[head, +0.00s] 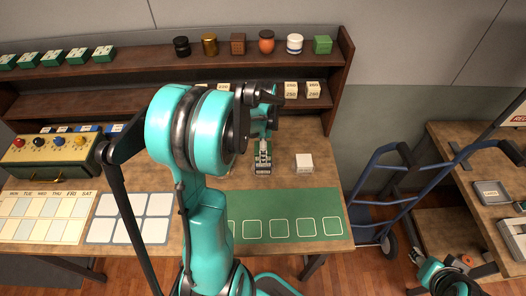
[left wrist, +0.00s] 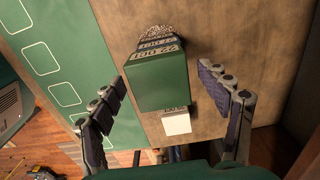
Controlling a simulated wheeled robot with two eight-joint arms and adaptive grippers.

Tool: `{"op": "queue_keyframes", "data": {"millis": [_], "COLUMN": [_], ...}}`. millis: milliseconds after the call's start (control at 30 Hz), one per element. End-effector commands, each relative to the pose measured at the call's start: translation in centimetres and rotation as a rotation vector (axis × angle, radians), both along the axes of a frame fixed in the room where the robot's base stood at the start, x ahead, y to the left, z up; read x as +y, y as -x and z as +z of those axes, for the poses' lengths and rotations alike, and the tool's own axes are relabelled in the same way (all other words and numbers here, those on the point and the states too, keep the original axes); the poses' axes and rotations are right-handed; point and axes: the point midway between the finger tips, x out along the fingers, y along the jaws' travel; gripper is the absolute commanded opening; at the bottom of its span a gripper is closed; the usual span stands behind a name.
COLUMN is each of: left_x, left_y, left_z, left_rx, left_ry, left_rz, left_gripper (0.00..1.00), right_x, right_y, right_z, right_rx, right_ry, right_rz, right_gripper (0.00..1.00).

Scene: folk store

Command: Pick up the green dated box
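The green dated box (left wrist: 157,84) has a plain green face and white faces with black date print. It stands on the wooden table. In the head view it (head: 262,168) is partly covered by my left gripper (head: 262,138), which is above it. In the left wrist view my left gripper (left wrist: 165,92) is open, with one finger on each side of the box and gaps on both sides. My right arm shows at the lower right; its gripper (head: 418,257) is small and its fingers are unclear.
A small white box (head: 304,163) stands just right of the green dated box, near the fingers. A green mat (head: 290,205) with white outlined squares lies in front. A shelf (head: 290,62) behind holds jars and boxes. A blue hand truck (head: 385,190) stands right of the table.

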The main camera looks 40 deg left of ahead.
Motion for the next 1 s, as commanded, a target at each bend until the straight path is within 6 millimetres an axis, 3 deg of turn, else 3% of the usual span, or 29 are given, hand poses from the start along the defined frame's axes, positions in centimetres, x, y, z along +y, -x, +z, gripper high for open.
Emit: {"op": "queue_keyframes", "data": {"millis": [33,200,633,867,1000], "left_x": [0.0,0.0,0.0,0.0,-3.0], "left_y": [0.0,0.0,0.0,0.0,-0.5], "left_z": [0.0,0.0,0.7,4.3,6.1], "left_rx": [0.000,0.000,0.000,0.000,0.000], "left_ry": [0.000,0.000,0.000,0.000,0.000], "left_rz": [0.000,0.000,0.000,0.000,-0.006], "left_gripper": [0.66,0.21,0.20,0.20,0.20], "right_x": [0.0,0.0,0.0,0.0,0.0], "right_y": [0.0,0.0,0.0,0.0,0.0], "right_z": [0.0,0.0,0.3,1.5,2.2], "right_rx": [0.000,0.000,0.000,0.000,0.000], "right_ry": [0.000,0.000,0.000,0.000,0.000], "right_rz": [0.000,0.000,0.000,0.000,0.000], "right_gripper": [0.40,0.40,0.40,0.40,0.40]}}
